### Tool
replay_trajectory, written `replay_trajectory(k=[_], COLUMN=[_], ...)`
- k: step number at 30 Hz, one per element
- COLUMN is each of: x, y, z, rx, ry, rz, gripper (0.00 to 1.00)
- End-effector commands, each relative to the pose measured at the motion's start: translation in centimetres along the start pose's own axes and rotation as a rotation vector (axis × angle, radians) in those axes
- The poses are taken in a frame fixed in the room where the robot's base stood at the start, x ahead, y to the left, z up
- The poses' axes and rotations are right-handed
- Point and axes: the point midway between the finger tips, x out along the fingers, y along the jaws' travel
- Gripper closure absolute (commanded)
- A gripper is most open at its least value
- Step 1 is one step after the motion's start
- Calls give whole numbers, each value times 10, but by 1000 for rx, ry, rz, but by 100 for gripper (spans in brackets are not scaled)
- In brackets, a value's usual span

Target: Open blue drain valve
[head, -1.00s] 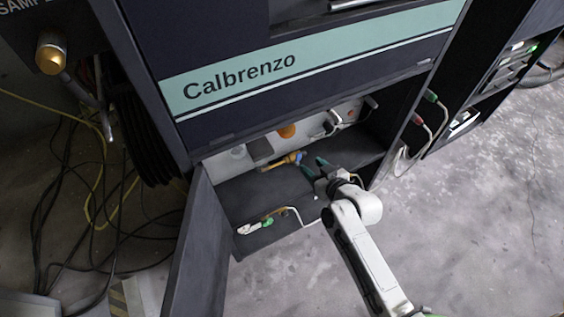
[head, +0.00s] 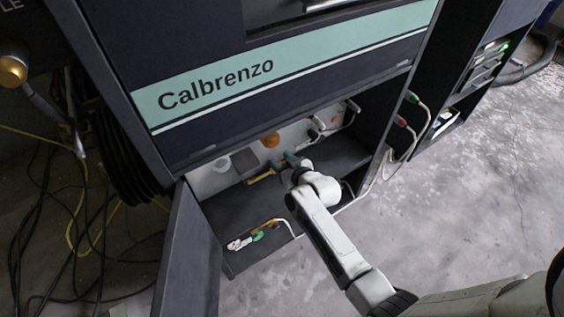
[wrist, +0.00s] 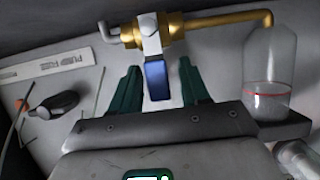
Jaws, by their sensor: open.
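The blue drain valve handle (wrist: 157,80) shows in the wrist view, hanging down from a brass valve body (wrist: 200,24) on the cabinet's back wall. My gripper (wrist: 160,78) is open, its two green fingers on either side of the blue handle. I cannot tell whether either finger touches it. In the head view my gripper (head: 290,160) reaches into the open lower cabinet at the brass pipe (head: 262,176). My wrist hides the blue handle there.
A clear bottle (wrist: 269,75) stands under the brass pipe's outlet, close to the fingers. The open cabinet door (head: 190,250) stands at the left. A cable with a green clip (head: 258,236) lies on the cabinet floor (head: 220,210). Black and yellow cables lie on the left floor.

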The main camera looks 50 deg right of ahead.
Motion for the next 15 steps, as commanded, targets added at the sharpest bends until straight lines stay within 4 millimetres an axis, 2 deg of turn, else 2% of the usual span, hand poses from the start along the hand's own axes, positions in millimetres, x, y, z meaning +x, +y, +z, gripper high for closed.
replay_trajectory(k=[4,15], x=[0,0], y=[0,0], z=[0,0], rx=[0,0], ry=[0,-1], rz=[0,-1], gripper=[55,91])
